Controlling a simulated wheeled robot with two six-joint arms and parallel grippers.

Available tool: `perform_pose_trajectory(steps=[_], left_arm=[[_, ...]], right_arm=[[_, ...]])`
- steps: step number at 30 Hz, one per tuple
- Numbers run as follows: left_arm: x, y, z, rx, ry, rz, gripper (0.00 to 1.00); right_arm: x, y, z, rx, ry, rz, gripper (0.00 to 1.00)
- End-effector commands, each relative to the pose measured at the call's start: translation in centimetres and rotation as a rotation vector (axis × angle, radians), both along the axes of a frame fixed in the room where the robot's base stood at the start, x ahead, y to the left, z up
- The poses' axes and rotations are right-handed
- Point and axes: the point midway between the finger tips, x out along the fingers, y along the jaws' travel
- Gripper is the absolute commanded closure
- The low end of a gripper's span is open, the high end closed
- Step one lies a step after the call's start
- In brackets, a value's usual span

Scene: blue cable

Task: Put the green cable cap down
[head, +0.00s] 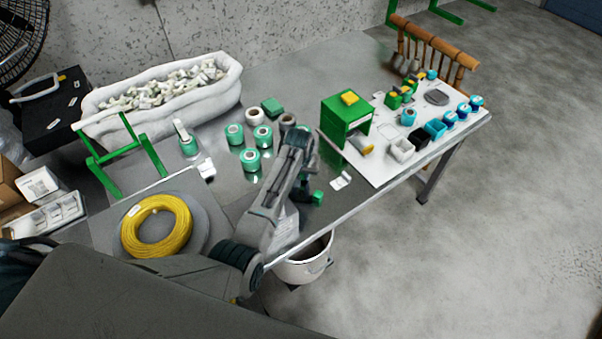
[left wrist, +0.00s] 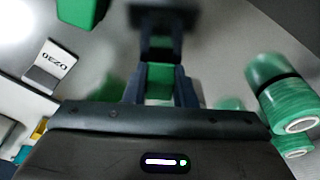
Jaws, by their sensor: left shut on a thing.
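The green cable cap (head: 318,197) shows in the head view as a small green block at the tip of my left gripper (head: 308,195), near the front edge of the table. In the left wrist view, the green cap (left wrist: 160,84) sits between the two dark fingers of my left gripper (left wrist: 160,92), which is shut on it. My arm and fingers hide part of the cap. I cannot tell whether it touches the table. My right gripper is in neither view.
Several green spools (head: 250,160) stand left of my arm. A green stand (head: 347,118) is on the white board (head: 385,175) to the right. White tags (head: 341,180) lie near the cap. A white bucket (head: 303,268) stands below the table edge. A yellow cable coil (head: 157,226) lies at left.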

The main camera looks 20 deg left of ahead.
Motion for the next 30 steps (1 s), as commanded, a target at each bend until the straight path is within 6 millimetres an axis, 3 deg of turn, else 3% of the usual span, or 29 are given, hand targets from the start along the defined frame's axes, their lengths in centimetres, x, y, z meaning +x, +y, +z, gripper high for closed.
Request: perform_pose_trajectory(steps=[12,13,16,25,30], left_arm=[[-0.1,0.0,-1.2,0.0,0.003,0.0,0.96],[-0.2,0.0,-1.2,0.0,0.004,0.0,0.72],[-0.2,0.0,-1.3,0.0,0.006,0.0,0.54],[-0.4,0.3,-1.3,0.005,0.012,0.001,0.54],[-0.5,0.2,0.8,0.005,0.008,0.001,0.54]], right_arm=[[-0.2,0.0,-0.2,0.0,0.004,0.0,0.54],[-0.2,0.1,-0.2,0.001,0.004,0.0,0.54],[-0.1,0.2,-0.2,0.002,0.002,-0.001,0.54],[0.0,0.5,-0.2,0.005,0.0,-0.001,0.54],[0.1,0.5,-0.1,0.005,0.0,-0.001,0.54]])
